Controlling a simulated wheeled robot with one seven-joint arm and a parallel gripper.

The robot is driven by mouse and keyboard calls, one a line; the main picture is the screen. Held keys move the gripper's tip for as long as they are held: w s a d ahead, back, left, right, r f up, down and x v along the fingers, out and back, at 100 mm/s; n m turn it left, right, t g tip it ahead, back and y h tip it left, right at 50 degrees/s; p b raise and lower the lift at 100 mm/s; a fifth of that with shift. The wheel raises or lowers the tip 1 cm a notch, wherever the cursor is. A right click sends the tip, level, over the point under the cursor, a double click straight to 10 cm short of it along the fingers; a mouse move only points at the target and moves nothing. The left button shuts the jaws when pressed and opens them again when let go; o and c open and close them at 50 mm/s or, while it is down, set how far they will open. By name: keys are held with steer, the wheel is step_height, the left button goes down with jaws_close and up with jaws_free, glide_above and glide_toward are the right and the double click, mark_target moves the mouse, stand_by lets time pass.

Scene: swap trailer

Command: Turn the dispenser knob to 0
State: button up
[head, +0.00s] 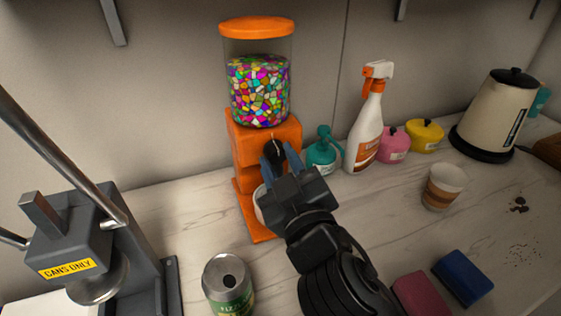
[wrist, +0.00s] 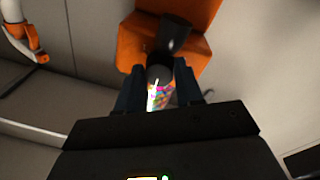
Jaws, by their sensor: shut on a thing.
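The orange dispenser (head: 263,130) stands on the counter against the wall, with a clear jar of colourful candies (head: 258,90) on top. Its dark round knob (head: 273,152) is on the front face, with a thin pale pointer line at its upper edge. My gripper (head: 282,156) is shut on the knob, one blue-grey finger on each side. In the wrist view the knob (wrist: 159,74) sits between the fingertips, with its white pointer toward the candies. I cannot read any number marks around the knob. A pale cup (head: 259,203) below is mostly hidden by my gripper.
A can press (head: 70,235) with a long lever stands at left, and a can (head: 228,285) in front. Right of the dispenser are a teal bottle (head: 321,155), a spray bottle (head: 364,125), pots, a paper cup (head: 443,188) and a kettle (head: 493,115). Sponges lie at front right.

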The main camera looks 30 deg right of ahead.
steer(key=o, duration=1)
steer(key=shift+o, duration=0.2)
steer(key=b+v, duration=0.3)
steer(key=v, duration=0.4)
steer(key=shift+s, duration=0.4)
steer(key=shift+s+a, duration=0.1)
steer(key=shift+s, duration=0.05)
